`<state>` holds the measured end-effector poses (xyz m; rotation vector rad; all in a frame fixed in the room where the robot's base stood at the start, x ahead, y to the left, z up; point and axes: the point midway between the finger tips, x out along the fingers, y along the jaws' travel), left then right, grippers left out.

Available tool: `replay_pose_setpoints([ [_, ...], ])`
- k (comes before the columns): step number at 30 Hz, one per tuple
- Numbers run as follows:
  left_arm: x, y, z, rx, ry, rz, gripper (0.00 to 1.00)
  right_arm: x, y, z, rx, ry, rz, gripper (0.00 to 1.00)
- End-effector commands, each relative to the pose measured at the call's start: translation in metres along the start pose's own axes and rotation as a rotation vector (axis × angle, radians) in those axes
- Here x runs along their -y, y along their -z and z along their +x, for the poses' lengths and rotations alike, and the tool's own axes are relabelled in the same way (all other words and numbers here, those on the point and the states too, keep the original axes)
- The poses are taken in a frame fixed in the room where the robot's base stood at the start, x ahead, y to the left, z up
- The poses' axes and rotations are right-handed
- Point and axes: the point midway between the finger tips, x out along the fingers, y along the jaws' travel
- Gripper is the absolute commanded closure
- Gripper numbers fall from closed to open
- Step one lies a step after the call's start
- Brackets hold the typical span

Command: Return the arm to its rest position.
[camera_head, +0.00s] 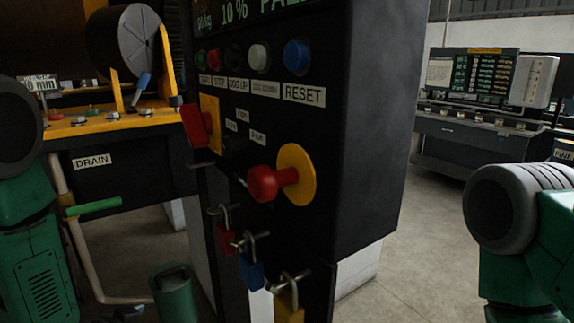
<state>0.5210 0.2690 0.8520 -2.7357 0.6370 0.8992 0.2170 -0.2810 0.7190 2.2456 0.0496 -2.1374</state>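Green and grey links of my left arm stand at the left edge, and green and grey links of my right arm stand at the right edge. Neither gripper shows, so I cannot see their fingers or whether they hold anything. A short green cylinder at the bottom left is cut off by the frame; I cannot tell whether it is part of my arm. The black control cabinet (372,130) stands between my arms, and the visible arm links appear apart from it.
The cabinet carries a red knob (264,184) on a yellow disc, a red handle (194,125), and red, blue (251,272) and yellow (288,305) padlocks. A green-handled drain valve (92,208) is at left. Floor (425,250) is clear at right; a console (470,140) stands behind.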

Motion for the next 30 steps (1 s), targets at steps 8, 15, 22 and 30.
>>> replay_pose_setpoints([
  [8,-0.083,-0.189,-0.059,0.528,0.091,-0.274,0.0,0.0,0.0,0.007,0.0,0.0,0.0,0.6],
  [15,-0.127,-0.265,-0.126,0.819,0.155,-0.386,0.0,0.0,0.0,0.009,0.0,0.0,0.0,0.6],
  [22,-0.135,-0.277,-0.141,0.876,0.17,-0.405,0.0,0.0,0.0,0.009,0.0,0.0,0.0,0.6],
  [30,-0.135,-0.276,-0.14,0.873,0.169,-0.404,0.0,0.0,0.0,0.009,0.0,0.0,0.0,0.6],
])
